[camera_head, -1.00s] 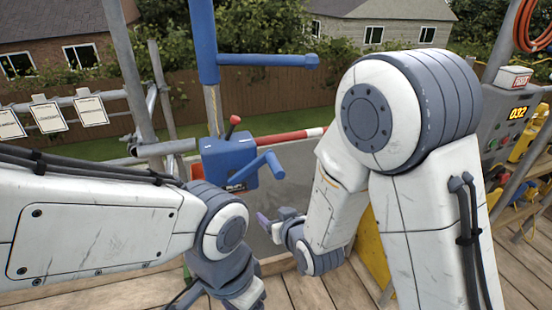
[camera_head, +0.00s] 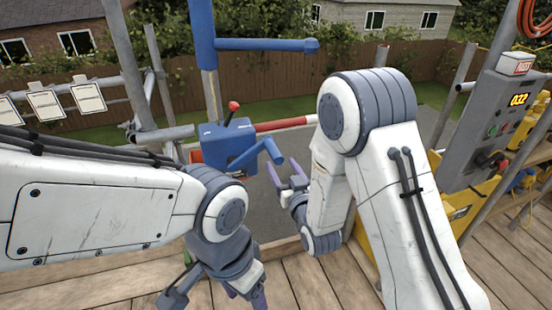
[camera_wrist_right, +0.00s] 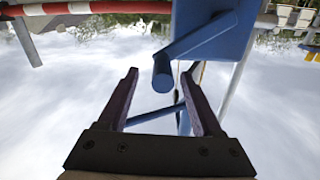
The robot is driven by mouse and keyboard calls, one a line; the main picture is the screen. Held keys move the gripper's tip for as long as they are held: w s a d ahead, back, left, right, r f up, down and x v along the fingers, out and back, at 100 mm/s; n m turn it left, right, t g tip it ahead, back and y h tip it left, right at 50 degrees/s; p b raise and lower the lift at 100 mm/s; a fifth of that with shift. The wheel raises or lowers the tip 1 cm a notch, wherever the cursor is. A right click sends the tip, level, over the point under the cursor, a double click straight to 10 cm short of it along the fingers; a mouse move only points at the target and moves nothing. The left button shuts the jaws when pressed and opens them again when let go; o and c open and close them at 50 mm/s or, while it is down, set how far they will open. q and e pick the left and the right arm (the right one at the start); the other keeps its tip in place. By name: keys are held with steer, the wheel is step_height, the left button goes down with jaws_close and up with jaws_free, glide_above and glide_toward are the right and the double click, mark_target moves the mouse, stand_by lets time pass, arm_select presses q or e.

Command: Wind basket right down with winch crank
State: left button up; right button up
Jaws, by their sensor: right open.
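The winch (camera_head: 225,143) is a blue box on a post, with a red-knobbed lever on top. Its blue crank (camera_head: 262,151) sticks out to the front right; it also shows in the right wrist view (camera_wrist_right: 205,38). My right gripper (camera_head: 287,172) is open just right of and below the crank's end in the head view. In the right wrist view, the round handle end appears between the open purple fingers of that gripper (camera_wrist_right: 162,80); I see no grip on it. My left gripper (camera_head: 247,295) hangs at the bottom edge, partly cut off. I cannot make out the basket.
A blue post with a side arm (camera_head: 265,45) rises above the winch. A red-and-white bar (camera_head: 285,123) runs behind it. A grey control box (camera_head: 500,120) reading 032 stands at right. Scaffold tubes and paper sheets (camera_head: 48,103) are at left. Wooden planks (camera_head: 315,285) form the floor.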

mark_target(277, 154)
steer(key=x, duration=0.2)
steer(key=p+x, duration=0.1)
steer(key=x, duration=0.1)
steer(key=shift+w+r, duration=0.1)
steer(key=shift+r, duration=0.15)
steer(key=shift+w+a+f+p, duration=0.1)
steer(key=shift+w+a+p, duration=0.2)
steer(key=shift+w, duration=0.35)
jaws_close()
steer(key=shift+d, duration=0.15)
steer(key=shift+w, duration=0.1)
stand_by(0.5)
